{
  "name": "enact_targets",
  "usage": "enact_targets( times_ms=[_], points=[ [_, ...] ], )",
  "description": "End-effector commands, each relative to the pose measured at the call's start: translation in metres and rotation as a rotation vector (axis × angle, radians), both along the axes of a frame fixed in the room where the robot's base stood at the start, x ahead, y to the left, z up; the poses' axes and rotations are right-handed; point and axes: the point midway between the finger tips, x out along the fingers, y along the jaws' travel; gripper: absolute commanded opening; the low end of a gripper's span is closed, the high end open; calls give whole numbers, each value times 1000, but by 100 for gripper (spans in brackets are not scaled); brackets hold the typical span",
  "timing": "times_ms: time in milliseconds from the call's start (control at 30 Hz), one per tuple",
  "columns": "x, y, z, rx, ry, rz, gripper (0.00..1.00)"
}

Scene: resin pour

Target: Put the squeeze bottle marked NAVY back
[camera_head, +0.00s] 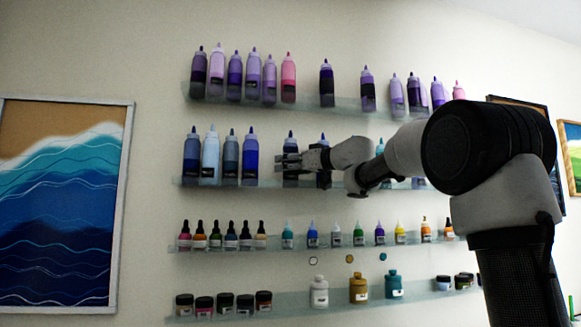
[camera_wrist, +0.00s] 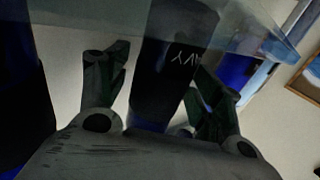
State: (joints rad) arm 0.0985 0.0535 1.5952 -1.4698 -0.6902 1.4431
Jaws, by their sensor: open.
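The navy squeeze bottle (camera_head: 291,141) stands upright on the second glass shelf from the top, partly covered by my gripper (camera_head: 287,161). In the wrist view, a dark bottle (camera_wrist: 171,60) with white letters ending in "VY" is between the two fingers of my gripper (camera_wrist: 158,88). The fingers are open, one on each side of it, and the bottle looks tilted in this rolled view. I cannot tell whether either finger touches it.
The second glass shelf (camera_head: 222,182) also bears a blue bottle (camera_head: 251,160) left of my gripper and another dark blue bottle (camera_head: 323,139) partly behind my gripper. Shelves with more bottles lie above and below. A wave painting (camera_head: 62,205) hangs at left.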

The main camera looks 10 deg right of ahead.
Motion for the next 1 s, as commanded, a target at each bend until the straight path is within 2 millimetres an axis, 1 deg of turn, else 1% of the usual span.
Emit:
enact_targets(
  times_ms=[67,167,267,500,600,700,800,1000],
  points=[
    [0,0,3,-1,-1,0,66],
    [-9,-6,3,0,-1,-2,66],
    [-25,-17,4,0,-2,-3,66],
    [-71,-48,3,0,-1,-4,66],
    [-85,-57,3,0,-1,-3,66],
    [-94,-63,2,0,0,-2,66],
    [-99,-66,2,-1,-1,-2,66],
    [-100,-67,2,0,0,0,66]
  ],
)
